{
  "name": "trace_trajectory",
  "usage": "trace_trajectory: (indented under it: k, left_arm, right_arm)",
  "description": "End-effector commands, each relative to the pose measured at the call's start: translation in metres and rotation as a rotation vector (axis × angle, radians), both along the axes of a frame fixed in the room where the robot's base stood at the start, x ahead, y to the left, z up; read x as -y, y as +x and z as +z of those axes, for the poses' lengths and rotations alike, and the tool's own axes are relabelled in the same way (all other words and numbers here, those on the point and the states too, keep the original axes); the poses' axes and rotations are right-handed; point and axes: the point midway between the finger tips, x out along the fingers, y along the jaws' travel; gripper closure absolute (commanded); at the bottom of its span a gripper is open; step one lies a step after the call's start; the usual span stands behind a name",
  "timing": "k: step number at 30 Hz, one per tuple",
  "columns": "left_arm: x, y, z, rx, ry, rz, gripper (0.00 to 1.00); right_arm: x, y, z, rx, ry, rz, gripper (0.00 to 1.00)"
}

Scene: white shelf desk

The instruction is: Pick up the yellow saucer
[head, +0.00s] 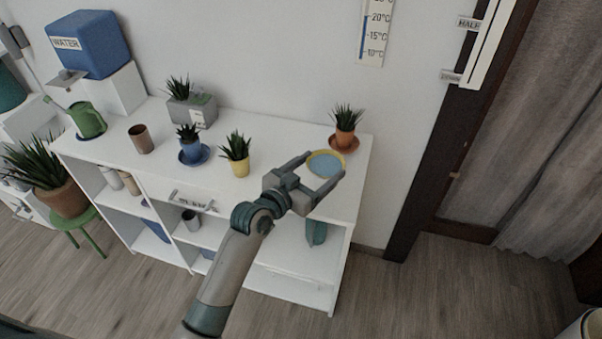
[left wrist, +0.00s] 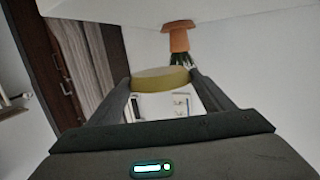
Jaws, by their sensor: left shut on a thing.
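In the left wrist view, which looks upside down, the saucer (left wrist: 161,80) lies between the two fingertips. I cannot tell whether it touches the desk top or is lifted. My right gripper is not in view.
An orange pot with a plant (head: 345,133) on an orange saucer (head: 343,145) stands just behind the yellow saucer. A yellow potted plant (head: 238,167) stands to the left. A blue pot on a blue saucer (head: 203,158) is farther left. The desk top's front right corner is clear.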

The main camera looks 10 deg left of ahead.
Motion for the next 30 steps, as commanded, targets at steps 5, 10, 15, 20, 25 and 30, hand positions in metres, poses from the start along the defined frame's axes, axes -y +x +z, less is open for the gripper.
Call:
trace_trajectory:
  k: [5,10,15,20,25,30]
  left_arm:
    - [0.019,0.0,0.011,0.001,-0.001,-0.002,0.49]
    - [0.024,0.0,0.015,0.0,0.0,-0.001,0.49]
    - [0.025,0.0,0.015,0.0,0.001,-0.001,0.49]
    - [0.025,0.0,0.015,0.0,0.001,-0.001,0.49]
    - [0.024,0.0,0.015,0.0,0.001,-0.001,0.49]
    - [0.025,-0.001,0.017,0.002,0.002,-0.003,0.49]
  right_arm:
    - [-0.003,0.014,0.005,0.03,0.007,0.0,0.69]
    - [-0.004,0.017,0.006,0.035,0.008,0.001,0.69]
    - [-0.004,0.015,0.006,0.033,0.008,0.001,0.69]
    - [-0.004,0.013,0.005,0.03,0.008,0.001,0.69]
    - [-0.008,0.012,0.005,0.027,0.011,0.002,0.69]
    - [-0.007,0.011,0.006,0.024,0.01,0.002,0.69]
